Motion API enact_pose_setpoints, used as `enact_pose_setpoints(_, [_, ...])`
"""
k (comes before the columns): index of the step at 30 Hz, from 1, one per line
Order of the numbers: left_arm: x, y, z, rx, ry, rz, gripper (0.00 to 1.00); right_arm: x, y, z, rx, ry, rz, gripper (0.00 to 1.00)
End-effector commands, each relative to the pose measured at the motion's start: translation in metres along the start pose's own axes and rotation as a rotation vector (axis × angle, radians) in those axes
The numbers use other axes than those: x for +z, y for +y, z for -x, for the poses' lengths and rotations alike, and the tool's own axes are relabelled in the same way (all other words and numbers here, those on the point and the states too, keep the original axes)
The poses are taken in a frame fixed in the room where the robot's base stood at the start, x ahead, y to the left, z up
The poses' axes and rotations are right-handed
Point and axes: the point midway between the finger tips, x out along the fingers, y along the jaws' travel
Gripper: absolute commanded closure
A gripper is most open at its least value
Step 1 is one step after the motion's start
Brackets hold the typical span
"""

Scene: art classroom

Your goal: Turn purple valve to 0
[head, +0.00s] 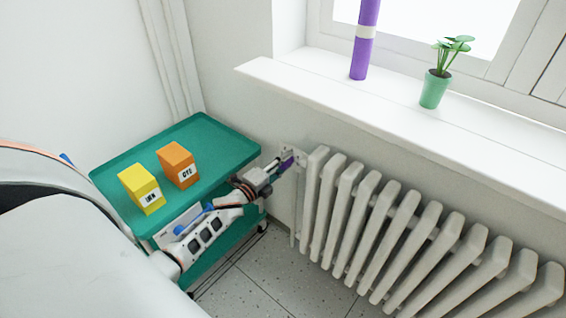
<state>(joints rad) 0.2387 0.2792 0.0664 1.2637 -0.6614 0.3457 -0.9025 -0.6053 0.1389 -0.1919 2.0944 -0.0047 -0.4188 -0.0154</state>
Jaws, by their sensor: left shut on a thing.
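The purple valve (286,161) is at the top left end of the white radiator (345,200), by its pipe. Only a small purple part of it shows; the fingers cover the rest. My left gripper (279,166) reaches in from the left over the green cart and is shut on the valve. The scale or numbers on the valve are too small to read. My right gripper is not in view.
A green cart (225,137) stands left of the radiator, with a yellow box (136,184) and an orange box (175,160) on top. The windowsill (300,78) above holds a purple cylinder (362,60) and a potted plant (433,92). Floor shows between cart and radiator.

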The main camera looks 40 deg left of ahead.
Motion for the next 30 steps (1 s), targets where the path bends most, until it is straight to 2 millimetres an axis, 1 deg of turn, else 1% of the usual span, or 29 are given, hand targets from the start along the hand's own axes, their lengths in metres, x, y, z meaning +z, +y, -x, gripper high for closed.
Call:
enact_pose_setpoints(1, [0.001,-0.003,0.0,-0.001,0.001,0.042,0.92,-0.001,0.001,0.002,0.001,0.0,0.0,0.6])
enact_pose_setpoints(9, [0.001,-0.003,0.0,-0.001,0.005,0.299,0.92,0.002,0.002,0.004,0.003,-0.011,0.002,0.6])
enact_pose_setpoints(18, [0.001,-0.003,0.0,0.0,0.01,0.583,0.92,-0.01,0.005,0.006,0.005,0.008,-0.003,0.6])
enact_pose_setpoints(30, [0.002,-0.003,0.0,0.0,0.017,0.964,0.92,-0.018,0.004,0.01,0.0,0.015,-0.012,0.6])
